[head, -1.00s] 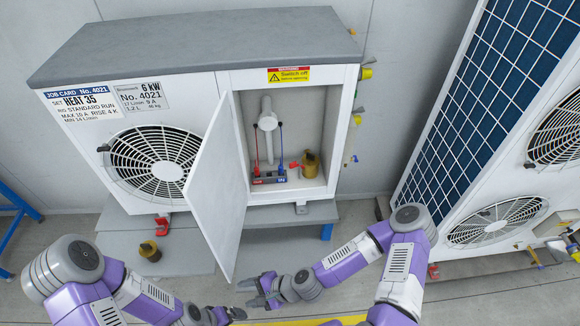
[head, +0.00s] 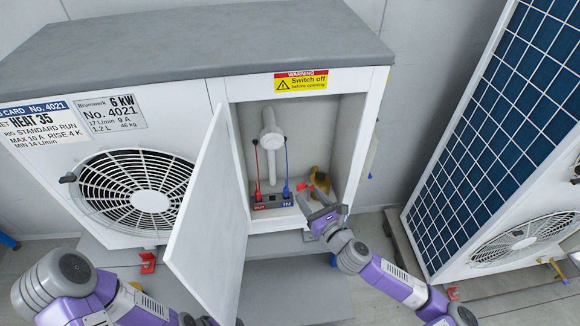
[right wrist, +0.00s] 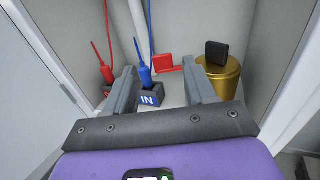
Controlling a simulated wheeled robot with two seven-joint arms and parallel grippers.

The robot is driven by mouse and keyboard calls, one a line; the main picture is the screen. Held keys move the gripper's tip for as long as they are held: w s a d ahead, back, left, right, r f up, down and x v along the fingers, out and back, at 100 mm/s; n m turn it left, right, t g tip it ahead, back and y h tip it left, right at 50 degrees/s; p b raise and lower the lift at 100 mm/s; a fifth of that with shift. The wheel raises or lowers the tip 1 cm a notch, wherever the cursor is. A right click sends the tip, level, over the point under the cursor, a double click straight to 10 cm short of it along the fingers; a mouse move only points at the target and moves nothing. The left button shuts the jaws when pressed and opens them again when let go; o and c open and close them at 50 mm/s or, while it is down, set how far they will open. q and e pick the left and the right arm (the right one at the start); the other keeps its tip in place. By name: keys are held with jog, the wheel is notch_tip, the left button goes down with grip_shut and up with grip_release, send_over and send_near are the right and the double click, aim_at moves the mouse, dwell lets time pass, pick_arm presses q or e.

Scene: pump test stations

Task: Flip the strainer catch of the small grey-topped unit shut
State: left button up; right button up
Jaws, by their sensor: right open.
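The small grey-topped unit (head: 200,42) has its compartment open. In it stands a brass strainer (head: 322,178), partly hidden by my right gripper in the head view; it also shows in the right wrist view (right wrist: 220,78) with a black block on top. A red tab (right wrist: 176,63), apparently the catch, sticks out to the left of the strainer. My right gripper (head: 316,200) is open and empty at the compartment's lower right front. Its fingers (right wrist: 165,76) point toward the red tab, which shows between and beyond them. My left gripper (head: 207,321) is mostly cut off at the bottom edge.
The open white door (head: 212,215) stands out left of the compartment. A block with red and blue probes (head: 271,201), marked OUT and IN, sits left of the strainer. A warning label (head: 301,81) is above the opening. A tall blue-finned unit (head: 500,120) stands right.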

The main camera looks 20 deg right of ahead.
aim_at(301, 185)
jog(key=w, duration=0.2)
jog(key=w+b, duration=0.1)
jog(key=w, duration=0.5)
jog(key=shift+a, duration=0.4)
jog(key=c, duration=1)
jog(key=shift+o, duration=0.2)
